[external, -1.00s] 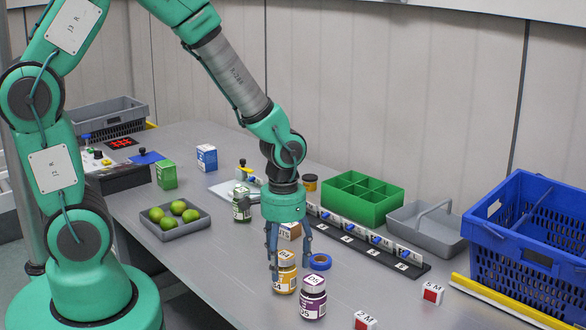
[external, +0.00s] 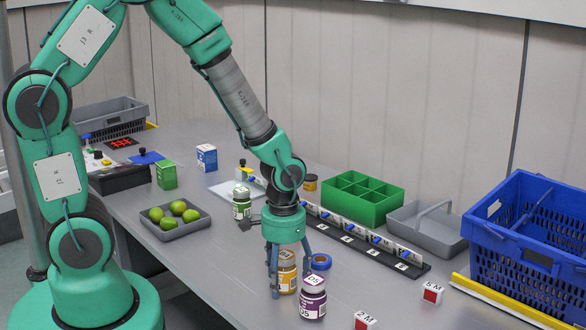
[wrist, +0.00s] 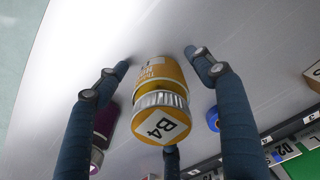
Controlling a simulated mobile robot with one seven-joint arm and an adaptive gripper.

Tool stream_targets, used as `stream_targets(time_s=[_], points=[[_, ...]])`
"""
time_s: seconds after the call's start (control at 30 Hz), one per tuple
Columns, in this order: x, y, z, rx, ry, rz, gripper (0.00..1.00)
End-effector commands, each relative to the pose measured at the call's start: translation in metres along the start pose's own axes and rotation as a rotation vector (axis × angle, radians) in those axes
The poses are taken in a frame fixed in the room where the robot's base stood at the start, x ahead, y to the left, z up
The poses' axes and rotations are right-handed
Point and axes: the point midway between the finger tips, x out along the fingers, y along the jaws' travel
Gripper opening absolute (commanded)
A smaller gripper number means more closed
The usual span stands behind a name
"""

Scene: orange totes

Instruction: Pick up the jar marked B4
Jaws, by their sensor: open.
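The yellow jar marked B4 (external: 287,277) stands on the grey table near its front edge. My gripper (external: 288,276) points down over the jar. In the wrist view its blue fingers (wrist: 157,60) are open, spread to the left, right and below the jar. I see gaps between the jar and the side fingers; contact with the third finger cannot be told. In the external view a finger partly hides the jar.
A purple jar (external: 312,302) stands close to the right of the yellow one. A blue tape roll (external: 320,261) lies behind it. A green jar (external: 242,208), a tray of limes (external: 190,228), a green divided box (external: 355,207) and a blue crate (external: 510,265) stand around.

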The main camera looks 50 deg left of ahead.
Motion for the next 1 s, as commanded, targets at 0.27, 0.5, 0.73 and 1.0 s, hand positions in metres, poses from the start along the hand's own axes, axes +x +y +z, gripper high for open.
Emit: stream_targets(time_s=[0.27, 0.5, 0.73, 1.0], points=[[-0.0004, 0.0, 0.0001, 0.0, 0.0, 0.0, 0.68], [-0.0003, -0.0001, 0.0003, 0.0, -0.001, 0.0, 0.64], [-0.0002, -0.0001, 0.0004, 0.0, -0.001, 0.0, 0.18], [-0.0005, -0.0001, 0.0002, 0.0, -0.001, 0.0, 0.07]])
